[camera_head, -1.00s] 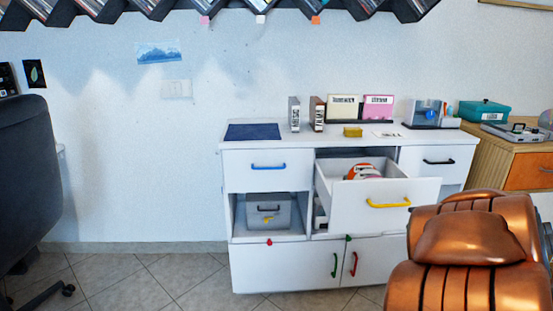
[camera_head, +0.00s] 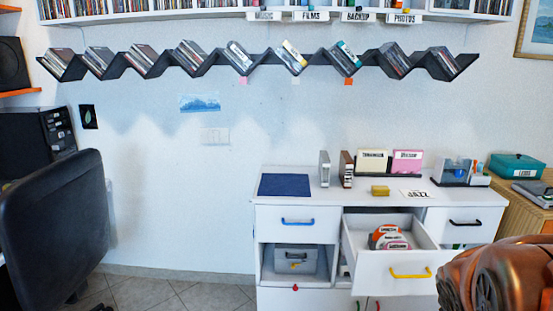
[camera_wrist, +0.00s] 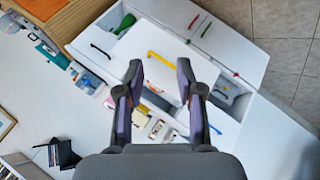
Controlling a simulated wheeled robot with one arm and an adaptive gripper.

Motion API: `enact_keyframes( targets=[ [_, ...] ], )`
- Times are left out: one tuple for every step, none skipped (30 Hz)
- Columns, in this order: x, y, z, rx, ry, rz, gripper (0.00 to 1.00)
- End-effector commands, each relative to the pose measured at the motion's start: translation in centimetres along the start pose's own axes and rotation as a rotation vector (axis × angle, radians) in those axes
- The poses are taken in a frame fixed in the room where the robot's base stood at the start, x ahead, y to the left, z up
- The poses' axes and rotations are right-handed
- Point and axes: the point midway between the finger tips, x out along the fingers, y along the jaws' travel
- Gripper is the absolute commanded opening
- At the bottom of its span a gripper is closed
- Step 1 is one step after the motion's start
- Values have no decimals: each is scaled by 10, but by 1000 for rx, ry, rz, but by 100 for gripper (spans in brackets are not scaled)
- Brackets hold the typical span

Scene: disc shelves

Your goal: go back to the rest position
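My gripper (camera_wrist: 163,92) shows in the wrist view with its two dark fingers apart and nothing between them. It hangs in the air above the white cabinet, clear of it. In the head view the white cabinet (camera_head: 297,232) stands against the wall. Its middle drawer (camera_head: 392,272), with a yellow handle, is pulled out and holds several discs (camera_head: 388,237) with labels. The yellow handle also shows in the wrist view (camera_wrist: 161,61).
A black zigzag shelf (camera_head: 264,58) with discs hangs on the wall. The floor between is clear.

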Motion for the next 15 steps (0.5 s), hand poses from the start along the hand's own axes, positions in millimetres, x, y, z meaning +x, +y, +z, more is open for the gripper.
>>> enact_keyframes(
  targets=[
    [-24,-4,-2,32,-30,-40,37],
    [-33,-10,0,53,-51,-66,37],
    [-46,-20,5,82,-86,-102,37],
    [-56,-27,8,100,-111,-131,37],
    [-66,-35,11,120,-137,-160,37],
    [-79,-45,16,141,-175,-198,37],
    [-90,-53,19,157,-201,-227,37],
    [-102,-60,24,170,-232,-256,37],
    [-118,-70,28,186,-268,-294,37],
    [-130,-78,32,197,-297,-323,37],
    [-143,-86,36,206,-326,-352,37],
    [-160,-95,41,216,-364,-388,37],
    [-172,-102,46,220,-395,-415,37],
    [-184,-108,50,224,-422,-438,37],
    [-199,-115,55,225,-461,-469,37]
  ],
)
